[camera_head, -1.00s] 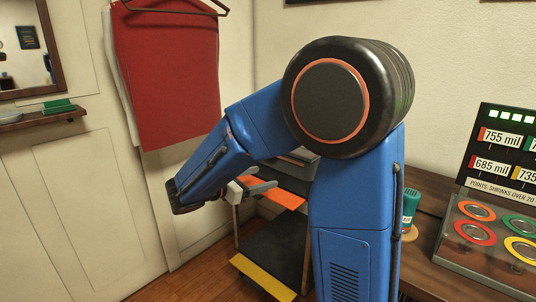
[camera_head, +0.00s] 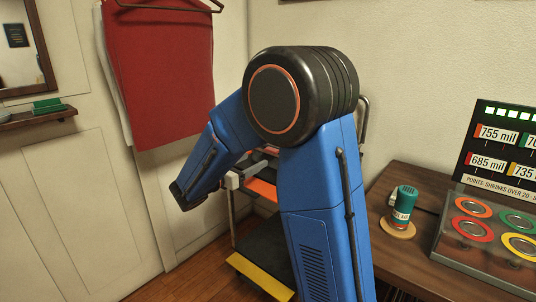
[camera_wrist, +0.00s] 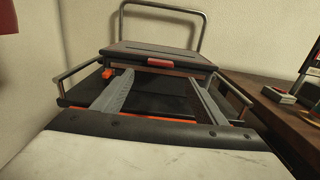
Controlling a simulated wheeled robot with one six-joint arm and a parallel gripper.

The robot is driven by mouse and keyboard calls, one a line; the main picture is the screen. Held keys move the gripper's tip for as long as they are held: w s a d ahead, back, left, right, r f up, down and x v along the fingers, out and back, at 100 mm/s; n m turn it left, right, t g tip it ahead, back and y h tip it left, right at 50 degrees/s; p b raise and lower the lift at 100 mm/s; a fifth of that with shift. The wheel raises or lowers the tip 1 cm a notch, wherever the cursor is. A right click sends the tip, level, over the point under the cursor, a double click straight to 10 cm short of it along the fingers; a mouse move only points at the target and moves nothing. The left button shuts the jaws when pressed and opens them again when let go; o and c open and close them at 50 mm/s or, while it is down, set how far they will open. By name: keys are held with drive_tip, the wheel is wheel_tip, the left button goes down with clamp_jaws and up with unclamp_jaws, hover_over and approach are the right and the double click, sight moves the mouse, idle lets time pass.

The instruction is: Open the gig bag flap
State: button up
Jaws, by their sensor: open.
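A flat dark case (camera_wrist: 150,51) with a red tab (camera_wrist: 165,63) on its near edge lies on a cart in the wrist view. It looks like the gig bag with its flap lying flat, but I cannot tell for sure. My gripper (camera_wrist: 160,77) is open and empty. Its two grey fingers point toward the near edge of the case, one on each side of the red tab, and I cannot tell whether they touch it. In the head view, my gripper (camera_head: 236,179) is partly behind my arm, which hides most of the case.
The cart has an orange shelf (camera_head: 262,189), a yellow front strip (camera_head: 259,277) and metal rails (camera_wrist: 238,92). A wooden table (camera_head: 405,262) at right holds a green bottle (camera_head: 403,203) and a game board (camera_head: 490,225). A red cloth (camera_head: 160,70) hangs at left.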

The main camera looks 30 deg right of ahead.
drive_tip(key=x, duration=0.9)
drive_tip(key=shift+d, duration=0.4)
drive_tip(key=shift+c, duration=0.6)
